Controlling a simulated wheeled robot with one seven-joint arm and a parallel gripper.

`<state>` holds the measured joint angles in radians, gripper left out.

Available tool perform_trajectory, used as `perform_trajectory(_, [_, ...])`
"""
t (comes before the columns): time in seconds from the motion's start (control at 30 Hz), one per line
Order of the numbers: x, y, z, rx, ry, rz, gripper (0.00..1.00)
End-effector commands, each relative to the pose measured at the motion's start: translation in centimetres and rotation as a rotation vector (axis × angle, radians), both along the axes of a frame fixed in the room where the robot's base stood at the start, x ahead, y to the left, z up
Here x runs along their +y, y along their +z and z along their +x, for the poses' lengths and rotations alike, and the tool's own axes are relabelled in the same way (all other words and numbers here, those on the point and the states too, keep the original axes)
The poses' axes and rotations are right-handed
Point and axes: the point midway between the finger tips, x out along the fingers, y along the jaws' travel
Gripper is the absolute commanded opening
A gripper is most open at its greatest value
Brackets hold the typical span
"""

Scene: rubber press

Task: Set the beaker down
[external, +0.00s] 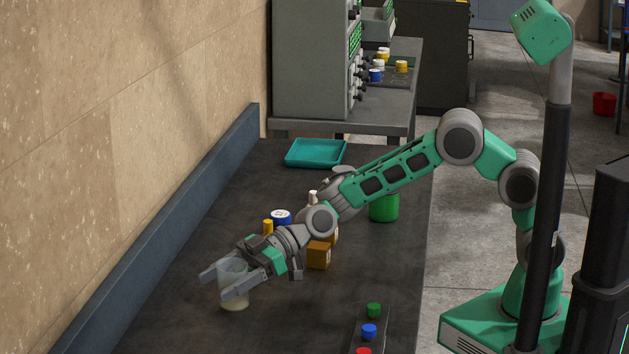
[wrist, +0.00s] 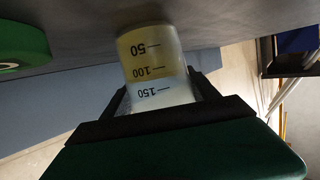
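The beaker (external: 234,299) is clear, with a pale yellowish content in its lower part. In the external view it is upright at the near left of the dark bench, its base at or very close to the top; I cannot tell whether it touches. My gripper (external: 227,279) reaches in from the right, its fingers on both sides of the beaker and seemingly pressed against it. In the wrist view the beaker (wrist: 152,60) appears inverted between the fingers, with marks 50, 100 and 150. The yellow content reaches about the 100 mark.
A teal tray (external: 316,153) lies farther back. Colored buttons (external: 369,331) are at the front. A blue ledge (external: 165,235) edges the wall.

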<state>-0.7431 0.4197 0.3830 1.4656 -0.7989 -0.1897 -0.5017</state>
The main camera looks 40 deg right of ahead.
Motion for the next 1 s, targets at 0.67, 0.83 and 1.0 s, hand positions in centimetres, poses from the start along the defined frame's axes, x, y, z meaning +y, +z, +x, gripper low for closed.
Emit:
perform_trajectory(0.67, [-4.9,1.8,0.2,-0.003,-0.005,0.002,0.80])
perform_trajectory(0.83, [-9.0,3.0,0.1,-0.001,-0.004,0.001,0.80])
perform_trajectory(1.0, [-11.2,3.7,0.1,0.000,-0.001,0.000,0.80])
